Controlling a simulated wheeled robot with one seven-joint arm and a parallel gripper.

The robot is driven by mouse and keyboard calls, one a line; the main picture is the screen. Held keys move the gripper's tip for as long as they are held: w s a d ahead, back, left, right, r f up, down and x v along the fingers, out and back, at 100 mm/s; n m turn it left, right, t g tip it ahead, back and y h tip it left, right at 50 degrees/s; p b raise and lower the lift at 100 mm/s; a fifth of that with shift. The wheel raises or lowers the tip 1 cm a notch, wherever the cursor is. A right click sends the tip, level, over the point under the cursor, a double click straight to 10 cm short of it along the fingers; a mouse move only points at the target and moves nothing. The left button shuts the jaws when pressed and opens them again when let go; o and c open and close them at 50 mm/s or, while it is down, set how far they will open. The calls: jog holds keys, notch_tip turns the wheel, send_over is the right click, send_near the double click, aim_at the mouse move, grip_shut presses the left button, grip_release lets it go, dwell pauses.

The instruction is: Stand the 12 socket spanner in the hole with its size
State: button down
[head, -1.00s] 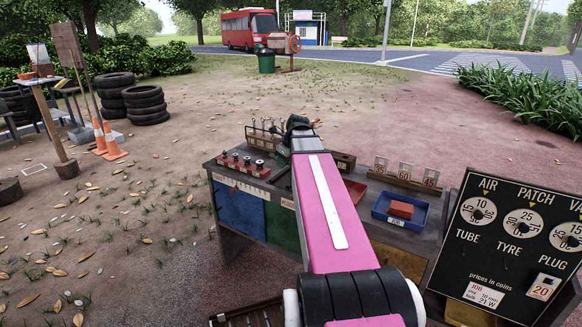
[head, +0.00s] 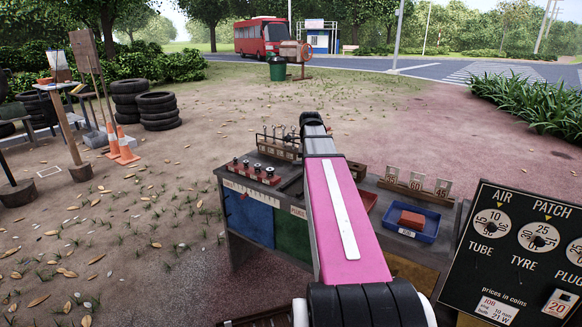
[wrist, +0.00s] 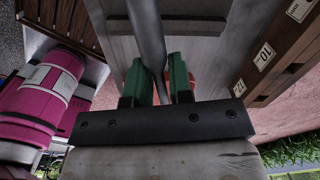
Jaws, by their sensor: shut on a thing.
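In the wrist view my gripper (wrist: 158,82), with green fingers, is shut on a grey metal rod, the socket spanner (wrist: 148,35), which runs from between the fingers to the top edge. Its size mark is not visible, and its lower end is hidden. The wooden rack (wrist: 286,62) with white size labels stands to the right of the fingers, apart from them; labels reading 10 and 12 show. In the head view the rack (head: 279,150) holds several upright spanners at the back of the bench. My pink arm hides the gripper and held spanner there.
On the bench (head: 300,238) are a red block with black knobs (head: 253,172), a blue tray (head: 428,224) holding a red box (head: 411,220), and a wooden holder with number cards (head: 416,183). A black price board (head: 500,265) stands at the front right.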

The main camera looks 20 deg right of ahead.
jog(key=w+d+r+n+t+h, duration=0.1)
jog(key=d+r+n+h, duration=0.2)
jog(key=d+n+h, duration=0.2)
jog(key=w+d+r+n+t+h, duration=0.1)
jog(key=d+r+n+h, duration=0.3)
jog(key=d+h, duration=0.6)
jog(key=shift+w+d+r+n+h, duration=0.2)
jog(key=shift+w+d+n+h, duration=0.25)
jog(key=shift+d, duration=4.15)
jog(key=shift+f, duration=2.9)
jog(key=shift+f, duration=1.95)
jog(key=shift+r, duration=0.2)
jog(key=shift+r, duration=1.5)
